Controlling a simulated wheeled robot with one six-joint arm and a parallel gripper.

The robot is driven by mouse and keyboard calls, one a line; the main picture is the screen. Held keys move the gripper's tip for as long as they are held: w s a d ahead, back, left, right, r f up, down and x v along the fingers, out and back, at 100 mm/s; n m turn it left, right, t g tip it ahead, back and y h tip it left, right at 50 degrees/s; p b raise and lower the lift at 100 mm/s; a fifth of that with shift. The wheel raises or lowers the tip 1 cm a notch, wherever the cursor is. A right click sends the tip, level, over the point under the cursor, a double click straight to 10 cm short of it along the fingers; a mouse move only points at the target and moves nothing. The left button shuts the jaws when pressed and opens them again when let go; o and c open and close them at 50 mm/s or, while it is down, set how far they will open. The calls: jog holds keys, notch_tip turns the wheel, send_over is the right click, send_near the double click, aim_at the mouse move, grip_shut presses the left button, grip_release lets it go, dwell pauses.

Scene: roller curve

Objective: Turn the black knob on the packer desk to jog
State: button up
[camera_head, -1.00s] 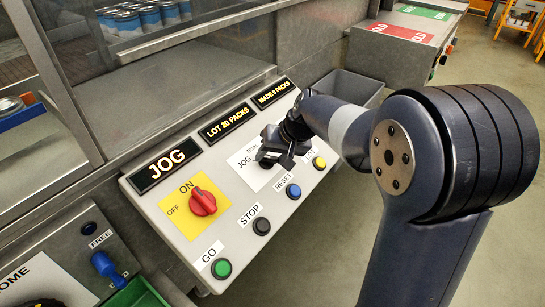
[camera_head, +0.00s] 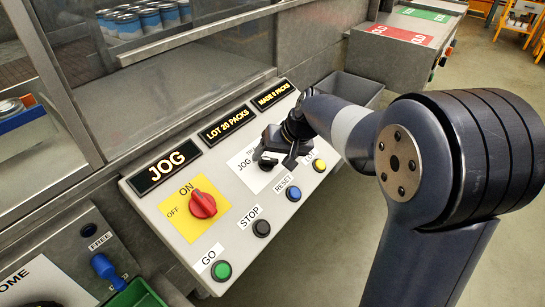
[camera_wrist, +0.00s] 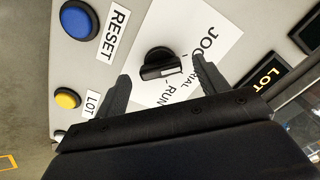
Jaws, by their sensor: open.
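The black knob (camera_wrist: 158,62) sits on a white label (camera_wrist: 205,25) that reads JOG, TRIAL and RUN. In the wrist view it stands just beyond and between my fingertips, clear of both. Its exact pointing direction is hard to tell. In the head view the knob (camera_head: 268,162) shows beside my gripper (camera_head: 285,150), which partly hides the label. My gripper (camera_wrist: 160,82) is open and empty, its two fingers spread apart. The left display (camera_head: 167,165) on the packer desk (camera_head: 205,265) reads JOG.
A red OFF/ON switch (camera_head: 202,204) on a yellow plate is left of the knob. Green GO (camera_head: 221,270), black STOP (camera_head: 261,227), blue RESET (camera_head: 293,193) and yellow LOT (camera_head: 319,165) buttons line the near edge. Other displays (camera_head: 227,123) line the back edge.

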jog(key=v, duration=0.9)
jog(key=shift+s+r+p, duration=0.15)
jog(key=shift+r+p, duration=0.2)
jog(key=shift+f, duration=0.1)
jog(key=x, duration=1)
jog(key=shift+f+b, duration=0.25)
jog(key=shift+b, duration=0.1)
jog(key=shift+r, duration=0.1)
